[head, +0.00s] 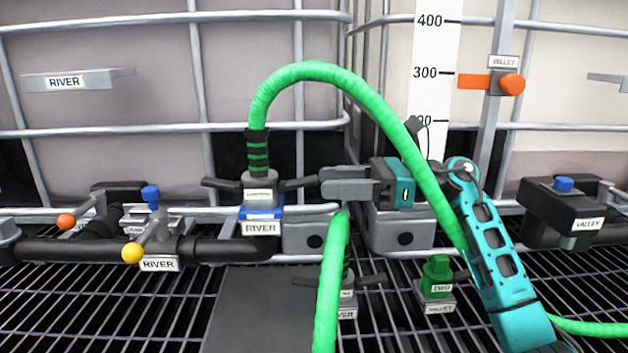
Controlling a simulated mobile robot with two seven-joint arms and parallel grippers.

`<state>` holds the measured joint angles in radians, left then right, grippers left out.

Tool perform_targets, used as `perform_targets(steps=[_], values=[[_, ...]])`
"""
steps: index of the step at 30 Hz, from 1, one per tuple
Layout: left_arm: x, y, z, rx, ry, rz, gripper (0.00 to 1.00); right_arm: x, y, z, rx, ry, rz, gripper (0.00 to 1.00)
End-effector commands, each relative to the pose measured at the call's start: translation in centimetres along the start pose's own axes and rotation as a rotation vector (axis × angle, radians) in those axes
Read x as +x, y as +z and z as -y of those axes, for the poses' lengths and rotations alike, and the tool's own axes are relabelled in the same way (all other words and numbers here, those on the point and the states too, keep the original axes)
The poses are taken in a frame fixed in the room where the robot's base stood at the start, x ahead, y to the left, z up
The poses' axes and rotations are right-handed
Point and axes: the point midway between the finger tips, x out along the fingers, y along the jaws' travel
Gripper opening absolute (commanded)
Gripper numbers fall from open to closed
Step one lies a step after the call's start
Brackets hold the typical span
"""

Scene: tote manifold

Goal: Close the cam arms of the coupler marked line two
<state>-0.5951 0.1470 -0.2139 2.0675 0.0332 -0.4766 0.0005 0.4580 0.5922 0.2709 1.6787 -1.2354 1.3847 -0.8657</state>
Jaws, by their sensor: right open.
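A grey coupler (259,186) on the end of a green hose (305,72) sits upright on a blue-collared port labelled RIVER. Its label is too small to read. Its left cam arm (221,184) and right cam arm (297,184) both stick out sideways. My right gripper (326,183) is open, its fingers pointing left at the outer tip of the right cam arm; I cannot tell whether they touch it. A second coupler (347,285) stands lower, partly hidden by a hose, with a dark arm out to the right. My left gripper is not in view.
A green cap marked TWO (437,275) stands on a VALLEY port at the lower right. A yellow-knobbed valve handle (133,252) and black pipe (60,251) lie left. Tote cage bars (170,134) run behind.

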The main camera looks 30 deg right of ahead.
Motion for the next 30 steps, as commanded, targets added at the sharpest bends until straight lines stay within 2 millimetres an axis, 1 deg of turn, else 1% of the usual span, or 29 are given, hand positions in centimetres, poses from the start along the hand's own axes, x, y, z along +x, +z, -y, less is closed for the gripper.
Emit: perform_targets(steps=[1,3,7,12,19,30], values=[[-0.1,-0.1,0.0,0.000,0.000,0.000,0.37,1.0,0.1,-0.1,-0.001,0.003,0.004,0.47],[-0.1,-0.1,0.0,0.001,0.000,0.001,0.37,2.0,0.1,-0.1,-0.002,0.002,0.003,0.47],[-0.1,-0.1,0.1,0.003,0.000,0.001,0.37,3.3,0.1,0.0,0.000,0.001,0.002,0.47],[-0.1,-0.1,0.1,0.007,0.000,0.002,0.37,3.9,0.1,0.0,0.000,0.000,0.001,0.47],[-0.1,-0.1,0.1,0.009,0.001,0.002,0.37,3.9,0.0,0.0,0.000,0.000,0.001,0.46],[-0.1,-0.2,0.1,0.009,0.001,-0.001,0.37,3.9,0.0,0.0,0.000,0.000,0.000,0.10]])
